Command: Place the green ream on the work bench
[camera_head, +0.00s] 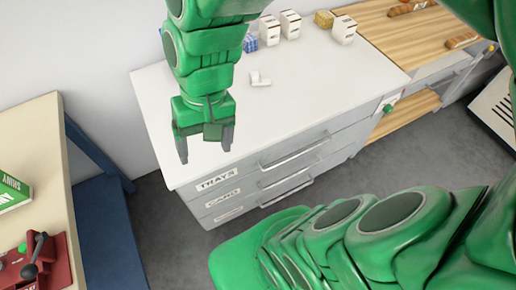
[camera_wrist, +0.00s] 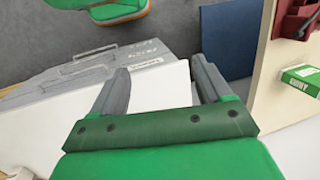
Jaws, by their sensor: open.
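The green ream (camera_head: 12,192) is a green and white pack with lettering, lying on a beige-topped table (camera_head: 48,135) at the left edge of the head view, partly cut off. It also shows at the right of the wrist view (camera_wrist: 303,79). My gripper (camera_head: 205,150) is open and empty, pointing down over the front left part of a white-topped drawer cabinet (camera_head: 300,95). It is well to the right of the ream and apart from it. In the wrist view its two fingers (camera_wrist: 160,68) are spread. Which surface is the work bench, I cannot tell from labels.
A red tool with a black lever (camera_head: 42,262) stands near the ream. Several small boxes (camera_head: 290,24) and a white piece (camera_head: 260,79) are on the cabinet. A wooden counter (camera_head: 395,35) with bread adjoins it. Grey floor (camera_head: 165,225) lies between table and cabinet.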

